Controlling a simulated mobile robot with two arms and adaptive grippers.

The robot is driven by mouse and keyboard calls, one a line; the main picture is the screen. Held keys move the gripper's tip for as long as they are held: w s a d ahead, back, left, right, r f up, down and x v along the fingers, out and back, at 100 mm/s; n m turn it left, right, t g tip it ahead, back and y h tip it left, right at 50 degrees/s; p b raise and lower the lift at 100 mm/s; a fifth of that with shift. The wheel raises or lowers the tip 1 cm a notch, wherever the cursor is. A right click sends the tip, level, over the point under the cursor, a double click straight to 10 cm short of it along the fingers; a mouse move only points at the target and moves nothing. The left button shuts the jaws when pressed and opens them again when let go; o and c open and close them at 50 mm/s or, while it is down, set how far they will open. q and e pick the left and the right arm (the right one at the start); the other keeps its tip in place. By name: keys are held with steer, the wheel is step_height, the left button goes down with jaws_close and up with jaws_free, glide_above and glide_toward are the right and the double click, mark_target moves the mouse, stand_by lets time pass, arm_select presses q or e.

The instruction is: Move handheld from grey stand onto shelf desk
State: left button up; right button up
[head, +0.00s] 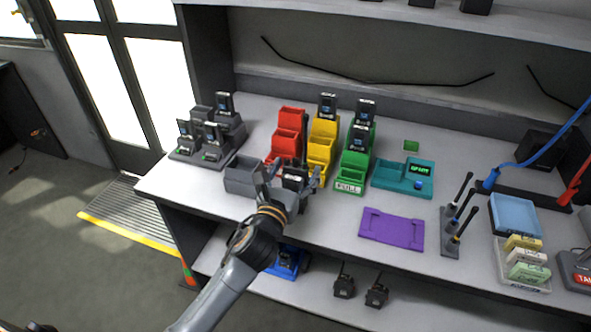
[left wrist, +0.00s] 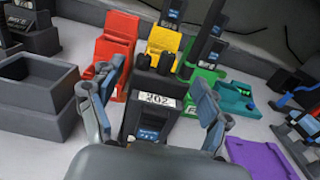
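A black handheld (left wrist: 150,118) with a "202" label and two knobs on top stands between the fingers of my left gripper (left wrist: 155,105) in the left wrist view. The fingers are open, with a gap visible on each side of it. In the head view the left gripper (head: 292,178) is over the front of the desk (head: 330,208), and the handheld's dark top (head: 294,172) shows behind the fingers. A grey open-topped stand (head: 240,178) is just left of it; whether the handheld sits in a grey stand is hidden. My right gripper is out of view.
Red (head: 287,145), yellow (head: 322,150) and green (head: 355,165) stands are behind the gripper. A grey rack (head: 190,155) with handhelds is left. A purple tray (head: 392,229) is right. Two dark handhelds (head: 344,286) (head: 376,295) stand on the lower shelf (head: 315,298).

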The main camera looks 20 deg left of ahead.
arm_select(q)
steer(key=shift+r, duration=0.15)
steer(key=s, duration=1.2)
steer(key=shift+a+b, duration=0.2)
steer(key=shift+b, duration=0.2)
